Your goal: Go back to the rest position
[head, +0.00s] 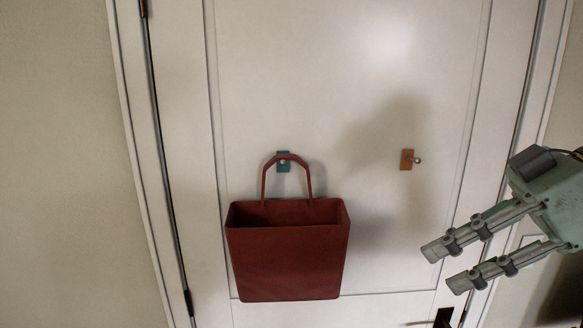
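My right gripper (441,266) is at the right side of the head view, with its two fingers apart and nothing between them. It is clear of the red bag (285,262), to the right of it. The bag hangs upright against the white door by its handle, which loops over a hook on a teal plate (283,167). My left gripper is not in the head view.
A second hook on an orange plate (407,160) is empty on the right part of the white door (330,70). A dark fitting (443,317) shows at the bottom edge. Plain wall (60,160) is on the left.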

